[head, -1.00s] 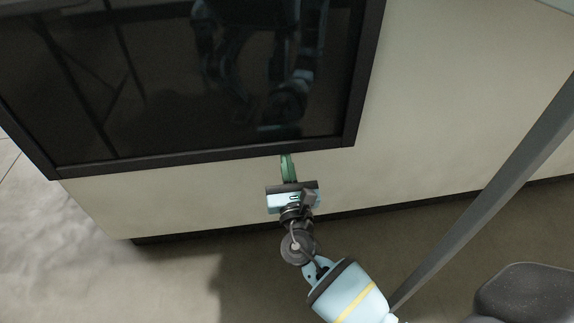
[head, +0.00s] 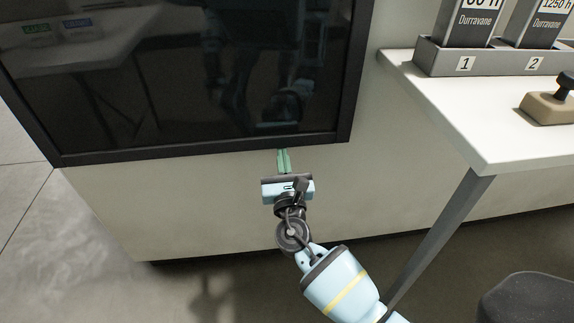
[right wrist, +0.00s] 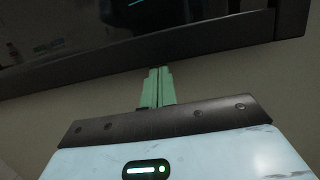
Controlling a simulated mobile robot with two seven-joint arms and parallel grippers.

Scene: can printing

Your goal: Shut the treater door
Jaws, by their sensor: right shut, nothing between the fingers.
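The treater door (head: 190,90) is a dark glass pane in a black frame on the front of a pale cabinet. It fills the upper left of the head view, and its lower edge also shows in the right wrist view (right wrist: 150,47). The door looks flush with the cabinet front, though I cannot tell whether it is fully closed. My right gripper (head: 284,152) has green fingers, shut together and empty. Its tips are at the bottom edge of the door frame; I cannot tell whether they touch it. My left gripper is not in view.
A white table (head: 480,135) stands to the right, with a grey rack (head: 490,58) holding dark Durravane boxes and a beige block with a black knob (head: 553,107). A dark seat (head: 530,300) is at the lower right. Open floor (head: 30,230) lies at the left.

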